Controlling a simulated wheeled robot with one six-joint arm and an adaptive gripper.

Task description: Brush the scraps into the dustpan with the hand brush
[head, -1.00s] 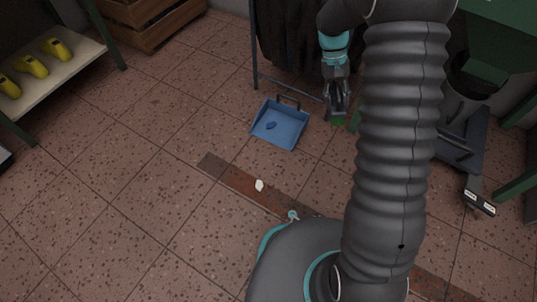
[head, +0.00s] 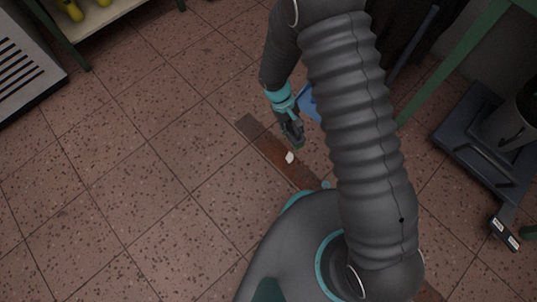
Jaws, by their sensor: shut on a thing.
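My gripper (head: 291,132) is low over the floor at the centre, pointing down. It is shut on the hand brush (head: 299,146), of which only a small dark green part shows below the fingers. A white scrap (head: 290,157) lies on the floor just below the brush; I cannot tell whether they touch. The blue dustpan (head: 307,101) is just beyond and to the right of my gripper. Most of it is hidden behind my arm, so its inside does not show.
A rusty brown strip (head: 268,148) crosses the tiled floor under the scrap. A grey platform (head: 466,135) with a dark bin stands at the right. A shelf (head: 105,14) with yellow shoe lasts and a slatted grey unit (head: 22,72) are at upper left. The left floor is clear.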

